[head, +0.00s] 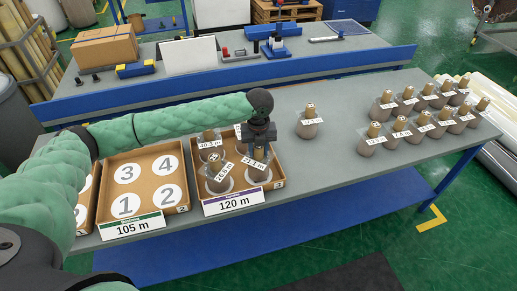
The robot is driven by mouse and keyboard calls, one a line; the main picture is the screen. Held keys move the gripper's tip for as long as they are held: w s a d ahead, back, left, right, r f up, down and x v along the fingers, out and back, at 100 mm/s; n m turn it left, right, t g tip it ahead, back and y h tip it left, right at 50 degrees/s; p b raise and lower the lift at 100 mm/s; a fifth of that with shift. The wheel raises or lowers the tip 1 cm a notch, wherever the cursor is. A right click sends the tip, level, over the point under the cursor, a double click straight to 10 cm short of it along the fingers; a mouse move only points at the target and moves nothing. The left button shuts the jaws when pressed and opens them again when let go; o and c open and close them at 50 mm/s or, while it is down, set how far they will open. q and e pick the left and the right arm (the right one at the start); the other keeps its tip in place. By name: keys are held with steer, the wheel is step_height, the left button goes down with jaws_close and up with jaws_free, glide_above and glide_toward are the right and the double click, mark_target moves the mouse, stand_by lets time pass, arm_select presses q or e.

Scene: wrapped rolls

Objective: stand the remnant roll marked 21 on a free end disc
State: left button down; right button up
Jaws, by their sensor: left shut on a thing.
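My left gripper (258,146) points down and is shut on the top of a wrapped roll (256,174). This roll is upright at the front right place of the tray labelled 120 m (279,183). Its tilted white label is too small to read surely. I cannot tell whether its base touches the disc. Another labelled roll (217,184) stands front left in that tray, and a roll (209,142) stands back left. A back right roll is mostly hidden behind my gripper. The tray labelled 105 m (187,205) shows empty white discs numbered 1 to 4. My right gripper is not in view.
A lone roll (308,126) stands on the grey table right of the trays. Several labelled rolls (423,124) stand in rows at the right end. Another tray (84,212) is partly behind my left arm. The table between lone roll and rows is clear.

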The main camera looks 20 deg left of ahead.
arm_select(q)
steer(key=shift+f, duration=0.35)
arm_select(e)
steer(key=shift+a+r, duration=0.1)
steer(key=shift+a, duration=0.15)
arm_select(q)
steer(key=c, duration=0.9)
jaws_free()
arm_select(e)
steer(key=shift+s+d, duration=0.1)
arm_select(q)
steer(key=shift+o, duration=0.2)
steer(key=shift+r+b, duration=0.3)
steer(key=shift+r, duration=0.15)
steer(key=shift+r+b, duration=1)
steer(key=shift+r, duration=2.4)
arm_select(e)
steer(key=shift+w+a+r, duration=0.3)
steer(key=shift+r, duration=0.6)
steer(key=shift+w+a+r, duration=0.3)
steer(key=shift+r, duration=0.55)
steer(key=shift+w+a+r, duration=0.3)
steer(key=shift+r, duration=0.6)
